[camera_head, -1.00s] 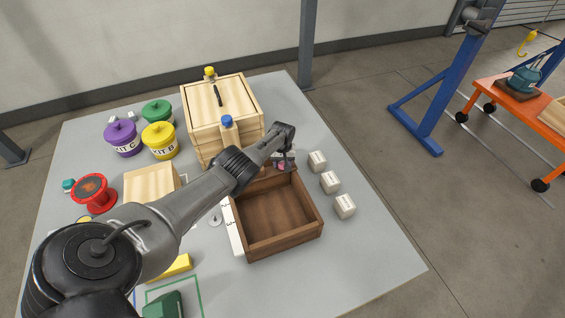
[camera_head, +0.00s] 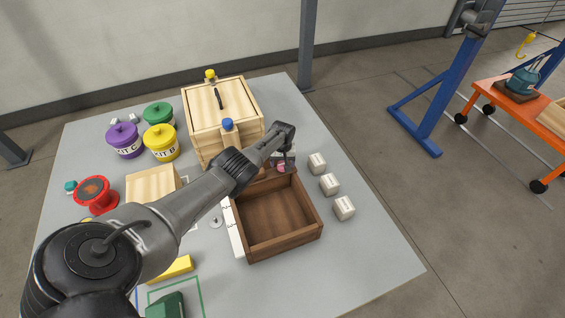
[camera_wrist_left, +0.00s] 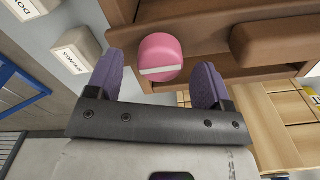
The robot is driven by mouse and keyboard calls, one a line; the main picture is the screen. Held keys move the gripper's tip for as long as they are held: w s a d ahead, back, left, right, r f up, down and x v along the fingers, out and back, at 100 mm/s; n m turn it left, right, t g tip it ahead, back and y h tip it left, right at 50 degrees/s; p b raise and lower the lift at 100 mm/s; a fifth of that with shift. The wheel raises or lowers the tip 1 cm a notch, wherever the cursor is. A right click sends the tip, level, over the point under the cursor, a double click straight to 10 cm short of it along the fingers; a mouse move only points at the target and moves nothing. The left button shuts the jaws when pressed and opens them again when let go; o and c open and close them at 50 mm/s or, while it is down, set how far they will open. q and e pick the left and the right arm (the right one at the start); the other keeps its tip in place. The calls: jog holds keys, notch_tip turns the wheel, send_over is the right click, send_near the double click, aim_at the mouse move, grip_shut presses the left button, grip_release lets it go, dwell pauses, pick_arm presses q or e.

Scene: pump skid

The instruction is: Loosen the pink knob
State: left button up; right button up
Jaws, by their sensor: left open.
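The pink knob (camera_wrist_left: 160,57) is round with a pale bar across its face. It shows in the left wrist view in front of brown wood, and as a small pink spot in the head view (camera_head: 282,168), partly hidden by the gripper. My left gripper (camera_wrist_left: 158,82) is open, with its two purple fingertips on either side of the knob's lower edge; I cannot tell whether they touch it. In the head view my left gripper (camera_head: 284,162) hangs at the back edge of the brown wooden box (camera_head: 306,232). My right gripper does not show.
Several small white labelled blocks (camera_head: 330,184) stand right of the brown box. A pale wooden crate (camera_head: 222,104) with a blue-topped post (camera_head: 227,125) stands behind it. Purple, yellow and green pots (camera_head: 161,141) and a red spool (camera_head: 96,194) are at left. The table's right front is clear.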

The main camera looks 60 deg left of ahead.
aim_at(282, 164)
pick_arm(q)
notch_tip(282, 164, up, 12)
jog(key=p, duration=0.7)
jog(key=shift+p, duration=0.4)
